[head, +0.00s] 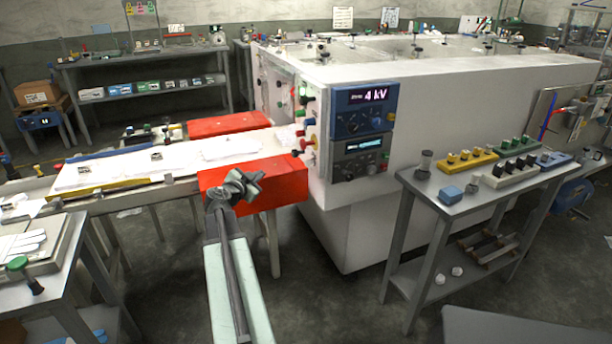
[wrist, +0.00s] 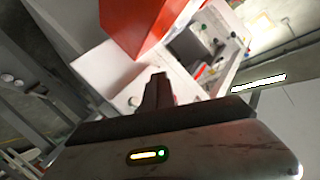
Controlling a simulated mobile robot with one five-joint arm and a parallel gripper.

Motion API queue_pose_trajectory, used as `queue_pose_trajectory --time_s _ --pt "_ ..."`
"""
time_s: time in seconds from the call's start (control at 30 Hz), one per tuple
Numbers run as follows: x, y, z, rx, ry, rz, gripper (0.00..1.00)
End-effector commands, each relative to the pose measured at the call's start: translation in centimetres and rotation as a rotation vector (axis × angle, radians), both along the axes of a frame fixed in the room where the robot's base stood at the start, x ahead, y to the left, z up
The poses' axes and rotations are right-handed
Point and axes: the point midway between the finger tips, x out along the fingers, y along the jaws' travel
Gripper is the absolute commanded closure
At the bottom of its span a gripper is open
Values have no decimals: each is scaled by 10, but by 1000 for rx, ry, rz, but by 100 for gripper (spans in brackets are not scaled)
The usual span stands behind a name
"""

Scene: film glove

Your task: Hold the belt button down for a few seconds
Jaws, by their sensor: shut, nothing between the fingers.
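A white conveyor belt (head: 120,174) with pale film or gloves on it runs into the left end of a large white machine (head: 450,110). My gripper (head: 243,186) is shut and empty, in front of the near red guard (head: 275,185) and apart from the buttons. Its closed fingers (wrist: 157,92) also show in the wrist view, where no button is clearly identifiable.
A blue panel (head: 362,108) reads 4 kV, with a grey display panel (head: 362,158) below it. A grey side table (head: 455,205) with coloured blocks stands at right. Another table (head: 75,245) with gloves stands at left. A far red guard (head: 228,123) flanks the belt.

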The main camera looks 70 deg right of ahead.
Motion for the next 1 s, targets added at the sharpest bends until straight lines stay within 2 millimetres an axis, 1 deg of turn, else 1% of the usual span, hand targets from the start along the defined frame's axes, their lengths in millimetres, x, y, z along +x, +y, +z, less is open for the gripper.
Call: queue_pose_trajectory --time_s 0.03,0.1,0.17,0.23,0.5,0.63,0.73,1.0 --pt "-14 -13 -5 -26 -23 -16 100" --pt "-27 -23 -2 -55 -50 -29 100" --pt "-33 -28 1 -70 -65 -33 100" --pt "-37 -31 3 -77 -73 -35 100" --pt "-37 -31 4 -77 -74 -36 100" --pt "-42 -35 4 -76 -74 -37 100" --pt "-50 -42 4 -77 -73 -38 100" --pt "-82 -68 3 -76 -73 -39 100"
